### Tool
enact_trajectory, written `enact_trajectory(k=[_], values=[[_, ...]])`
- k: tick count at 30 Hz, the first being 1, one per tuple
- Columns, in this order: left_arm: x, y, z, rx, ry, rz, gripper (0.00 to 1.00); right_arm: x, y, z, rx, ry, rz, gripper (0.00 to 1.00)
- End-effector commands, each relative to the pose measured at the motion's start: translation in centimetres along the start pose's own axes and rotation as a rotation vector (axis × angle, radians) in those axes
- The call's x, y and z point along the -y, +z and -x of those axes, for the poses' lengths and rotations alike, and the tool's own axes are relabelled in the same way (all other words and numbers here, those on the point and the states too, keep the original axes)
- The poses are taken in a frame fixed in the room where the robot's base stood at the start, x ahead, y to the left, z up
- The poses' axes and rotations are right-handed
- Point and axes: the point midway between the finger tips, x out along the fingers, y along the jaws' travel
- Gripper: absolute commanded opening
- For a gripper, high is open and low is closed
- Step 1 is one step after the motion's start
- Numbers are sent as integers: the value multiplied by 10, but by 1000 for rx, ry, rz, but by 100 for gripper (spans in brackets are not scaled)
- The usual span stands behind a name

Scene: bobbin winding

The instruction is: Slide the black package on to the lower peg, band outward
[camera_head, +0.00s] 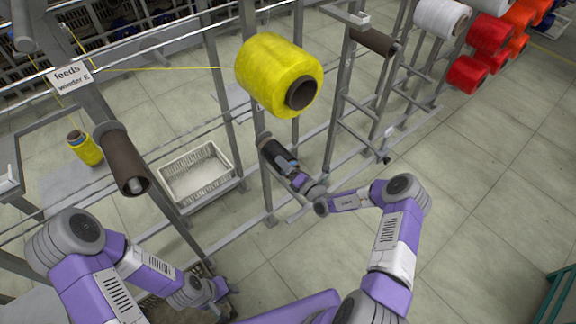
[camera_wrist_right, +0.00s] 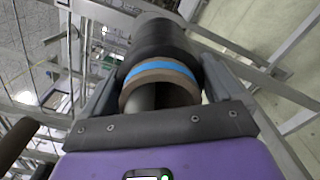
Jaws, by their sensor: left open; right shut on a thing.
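The black package (camera_head: 271,152) is at the post below the large yellow package (camera_head: 268,70). My right gripper (camera_head: 288,168) is shut on it. In the right wrist view, the black package (camera_wrist_right: 162,38) lies between the two fingers. Its blue band (camera_wrist_right: 160,68) and brown tube end (camera_wrist_right: 180,90) face my wrist, away from the post. A grey rod-like shape shows in the tube opening; I cannot tell whether it is the lower peg or the tube's inside. The lower peg is otherwise hidden. My left gripper (camera_head: 222,296) is open and empty at the lower left.
A brown empty tube (camera_head: 125,160) sits on a peg at left, another (camera_head: 373,41) at upper right. A white basket (camera_head: 195,174) stands behind the posts. A small yellow package (camera_head: 85,148) is at far left. Red, white and orange packages hang at upper right.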

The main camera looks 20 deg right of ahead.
Motion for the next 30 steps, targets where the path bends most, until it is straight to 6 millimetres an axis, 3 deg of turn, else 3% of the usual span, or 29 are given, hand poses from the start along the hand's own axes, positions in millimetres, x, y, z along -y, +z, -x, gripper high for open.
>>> enact_trajectory(k=[9, 10, 11, 20, 30], values=[[0, 0, 0, 0, 0, 0, 43, -1, 1, 0, 1, 2, 1, 55], [0, 0, 0, 0, 0, 0, 43, -1, 1, 0, 1, 2, 1, 95], [0, 0, 0, 0, 0, 0, 43, -1, 1, 0, 1, 2, 1, 99], [-1, 0, 2, 0, 0, 0, 43, 0, 0, 5, 0, -2, 0, 100], [-5, 1, 14, 0, 0, 0, 43, -1, 2, 58, 2, -2, -1, 100]])
